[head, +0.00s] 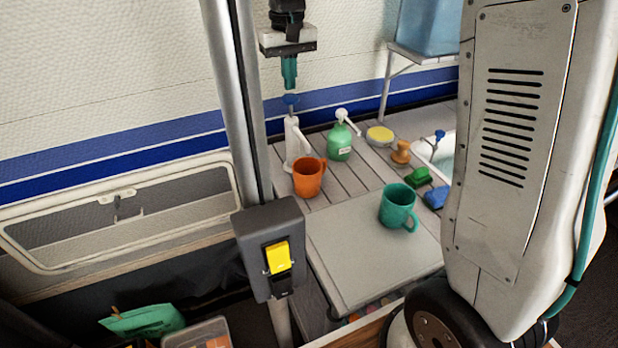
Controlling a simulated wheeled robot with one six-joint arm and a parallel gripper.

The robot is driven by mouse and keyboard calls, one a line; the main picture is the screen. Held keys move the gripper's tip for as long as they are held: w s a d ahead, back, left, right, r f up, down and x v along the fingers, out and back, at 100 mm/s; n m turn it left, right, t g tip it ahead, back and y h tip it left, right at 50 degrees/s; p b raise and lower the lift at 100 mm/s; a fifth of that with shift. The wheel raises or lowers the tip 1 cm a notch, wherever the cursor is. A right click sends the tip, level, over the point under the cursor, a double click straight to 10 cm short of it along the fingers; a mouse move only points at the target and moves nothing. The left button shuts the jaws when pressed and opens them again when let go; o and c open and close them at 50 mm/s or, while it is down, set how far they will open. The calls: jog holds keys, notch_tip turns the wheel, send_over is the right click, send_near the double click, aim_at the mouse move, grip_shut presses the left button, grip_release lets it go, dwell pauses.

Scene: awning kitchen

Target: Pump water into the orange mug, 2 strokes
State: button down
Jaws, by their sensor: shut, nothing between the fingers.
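A white pump (292,140) with a blue knob (291,99) on top stands just behind and left of the mug. Its spout is hard to make out near the mug's rim. My gripper (289,84) points down with its teal fingers shut and empty. In the picture it is right above the blue knob, with little or no visible gap; I cannot tell whether they touch. The inside of the mug is too dark to show any water.
A green pump bottle (340,142) stands right of the mug. A teal mug (397,206) stands on the grey board (365,250). Sponges (437,196), a wooden brush (401,152) and a blue-knobbed tap (437,138) are near the sink. A metal post (240,100) rises at left.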

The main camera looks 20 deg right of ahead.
dwell(0.4)
notch_tip(320, 180, up, 6)
dwell(0.6)
jog(key=s+d+f, duration=0.1)
jog(key=s+f, duration=0.2)
jog(key=s, duration=1.4)
jog(key=s+d+f+t, duration=0.1)
jog(key=s+d+f, duration=0.1)
jog(key=s, duration=1.6)
jog(key=shift+f, duration=0.7)
